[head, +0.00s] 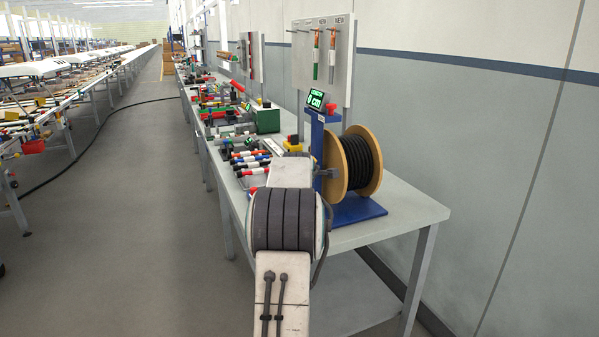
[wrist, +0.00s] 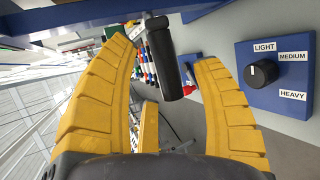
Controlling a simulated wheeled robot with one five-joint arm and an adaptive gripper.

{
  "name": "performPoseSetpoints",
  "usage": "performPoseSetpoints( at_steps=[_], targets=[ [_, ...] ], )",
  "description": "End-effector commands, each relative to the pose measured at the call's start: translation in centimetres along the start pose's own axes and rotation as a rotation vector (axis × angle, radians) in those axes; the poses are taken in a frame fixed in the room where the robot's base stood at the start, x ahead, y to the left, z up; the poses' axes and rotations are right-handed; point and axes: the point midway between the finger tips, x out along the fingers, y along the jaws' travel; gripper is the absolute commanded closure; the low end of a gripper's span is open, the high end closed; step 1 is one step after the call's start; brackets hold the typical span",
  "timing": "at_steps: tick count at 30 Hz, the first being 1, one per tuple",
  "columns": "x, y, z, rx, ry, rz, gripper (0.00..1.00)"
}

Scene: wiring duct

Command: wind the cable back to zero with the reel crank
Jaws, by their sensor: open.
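The cable reel (head: 364,162), wooden flanges with black cable wound on it, stands on a blue stand (head: 358,211) at the near end of the bench in the head view. A small display (head: 315,99) on top glows green and appears to read 0 cm. The crank's black cylindrical handle (wrist: 168,75) shows in the wrist view. My gripper (wrist: 164,52) has its yellow fingers open, spread to either side of the handle, with gaps visible. In the head view my arm hides most of the gripper and crank.
A blue box with a dark knob (wrist: 262,74) and LIGHT, MEDIUM, HEAVY labels is right of my fingers in the wrist view. Cable pieces and tools crowd the bench (head: 416,208) beyond the reel.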

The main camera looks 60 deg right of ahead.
Motion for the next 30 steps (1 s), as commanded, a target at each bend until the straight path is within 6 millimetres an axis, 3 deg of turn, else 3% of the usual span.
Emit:
performPoseSetpoints(
  at_steps=[6, 15, 21, 30],
  targets=[
    [-3.8, 0.1, 0.1, 0.000, -0.001, 0.002, 0.40],
    [-7.6, 0.1, 0.1, 0.001, -0.001, 0.002, 0.40],
    [-8.8, 0.0, 0.1, 0.001, -0.001, 0.001, 0.40],
    [-9.2, 0.0, 0.0, 0.001, -0.001, 0.001, 0.40]
  ],
)
